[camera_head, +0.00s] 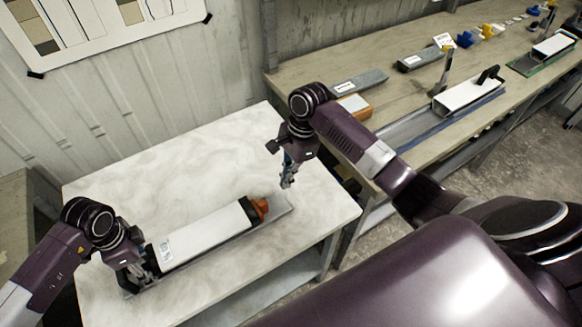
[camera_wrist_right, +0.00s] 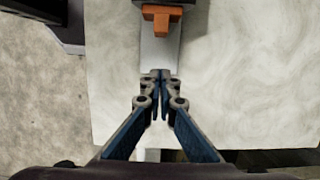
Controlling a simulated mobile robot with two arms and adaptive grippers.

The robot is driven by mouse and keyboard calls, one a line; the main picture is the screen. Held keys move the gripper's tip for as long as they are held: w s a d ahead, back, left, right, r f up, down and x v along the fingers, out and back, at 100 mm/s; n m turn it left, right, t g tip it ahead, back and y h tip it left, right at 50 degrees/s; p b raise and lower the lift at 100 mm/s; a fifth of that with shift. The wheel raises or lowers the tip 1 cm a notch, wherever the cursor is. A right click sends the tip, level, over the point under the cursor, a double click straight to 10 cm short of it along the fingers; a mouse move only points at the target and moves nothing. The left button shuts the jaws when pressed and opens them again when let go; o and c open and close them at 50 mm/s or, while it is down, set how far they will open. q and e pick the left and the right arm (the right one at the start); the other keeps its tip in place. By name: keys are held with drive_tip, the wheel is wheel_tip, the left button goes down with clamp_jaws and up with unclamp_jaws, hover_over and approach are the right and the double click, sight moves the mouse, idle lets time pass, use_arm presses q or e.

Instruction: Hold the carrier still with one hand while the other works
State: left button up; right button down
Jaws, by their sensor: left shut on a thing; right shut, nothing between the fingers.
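The carrier (camera_head: 282,210), a long grey metal tray, lies on the white marbled table. A white rectangular liner (camera_head: 205,235) rests in it, with a dark end at the left and an orange end piece (camera_head: 260,208) at the right. My left gripper (camera_head: 145,282) is shut at the carrier's left end; its fingers partly hide what they hold. My right gripper (camera_head: 287,182) is shut and empty, above the table just beyond the carrier's right end. In the right wrist view, its closed fingertips (camera_wrist_right: 158,78) are near the bare end of the carrier (camera_wrist_right: 160,52), below the orange piece (camera_wrist_right: 160,15).
A wooden bench (camera_head: 310,82) at the back right holds grey cases (camera_head: 358,82), an orange block (camera_head: 354,105), another white liner on a tray (camera_head: 468,95) and small coloured parts. The white table (camera_head: 200,165) is clear behind the carrier. A wall stands behind.

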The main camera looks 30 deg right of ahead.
drive_tip(key=x, duration=0.3)
drive_tip(key=shift+a+f, duration=0.2)
drive_tip(key=shift+a, duration=0.2)
drive_tip(key=a, duration=0.3)
drive_tip(key=shift+s+a+f, duration=0.1)
drive_tip(key=shift+s+a, duration=0.05)
drive_tip(key=d, duration=0.5)
drive_tip(key=d+r, duration=0.1)
drive_tip(key=d, duration=0.1)
drive_tip(key=shift+w+d, duration=0.25)
drive_tip(key=shift+w, duration=0.1)
drive_tip(key=v, duration=0.9)
drive_tip(key=shift+s, duration=0.1)
use_arm(q)
drive_tip(key=o, duration=1.8)
drive_tip(key=shift+c, duration=0.2)
